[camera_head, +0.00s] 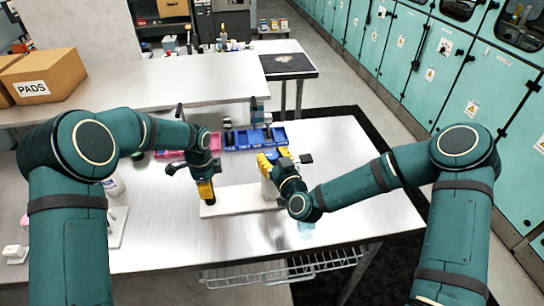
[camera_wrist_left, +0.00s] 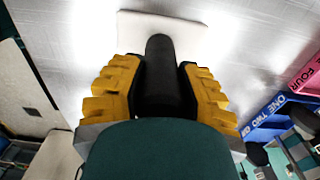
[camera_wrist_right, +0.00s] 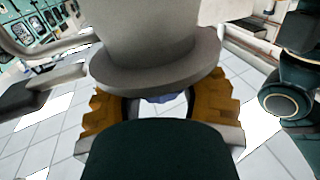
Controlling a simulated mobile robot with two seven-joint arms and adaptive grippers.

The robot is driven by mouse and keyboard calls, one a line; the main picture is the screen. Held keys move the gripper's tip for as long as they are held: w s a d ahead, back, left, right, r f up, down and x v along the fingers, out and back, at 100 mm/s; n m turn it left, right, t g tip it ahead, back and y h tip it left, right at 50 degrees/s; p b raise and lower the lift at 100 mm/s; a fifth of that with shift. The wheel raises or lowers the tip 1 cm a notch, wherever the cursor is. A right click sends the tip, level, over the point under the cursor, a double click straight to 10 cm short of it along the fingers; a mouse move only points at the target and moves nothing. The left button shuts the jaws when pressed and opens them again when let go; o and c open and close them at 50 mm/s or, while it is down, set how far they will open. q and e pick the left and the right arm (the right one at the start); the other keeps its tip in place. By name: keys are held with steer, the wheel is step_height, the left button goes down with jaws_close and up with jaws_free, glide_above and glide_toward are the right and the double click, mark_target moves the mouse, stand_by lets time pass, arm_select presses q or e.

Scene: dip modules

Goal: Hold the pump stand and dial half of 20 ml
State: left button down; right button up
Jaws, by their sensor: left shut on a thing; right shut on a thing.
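The pump stand has a white base plate (camera_head: 235,202) lying on the steel table; it also shows in the left wrist view (camera_wrist_left: 135,30). A black post (camera_wrist_left: 162,80) rises from the plate. My left gripper (camera_head: 205,190) is shut around this post, with a yellow finger on each side. My right gripper (camera_head: 268,162) is at the plate's right end, shut on a pale grey round part with a wide flange (camera_wrist_right: 155,62), which I take for the pump or its dial. A pale cylinder shows beneath it in the head view. No dial marks are readable.
A blue compartment tray (camera_head: 256,140) and a pink tray (camera_head: 170,154) stand behind the stand. A white bottle (camera_head: 114,187) is at the left. A small clear vessel (camera_head: 306,229) stands near the front edge. The table's right part is clear. A PADS box (camera_head: 42,78) sits on the back bench.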

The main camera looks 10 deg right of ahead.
arm_select(q)
steer(key=shift+d+f, duration=0.1)
arm_select(e)
steer(key=shift+m+t+h, duration=0.3)
steer(key=shift+m+h, duration=0.9)
steer(key=shift+h, duration=0.9)
steer(key=o, duration=1.2)
steer(key=shift+s, duration=0.1)
steer(key=s, duration=1.2)
steer(key=shift+d, duration=0.2)
arm_select(q)
steer(key=shift+c, duration=2.4)
jaws_free()
arm_select(e)
steer(key=shift+w, duration=0.1)
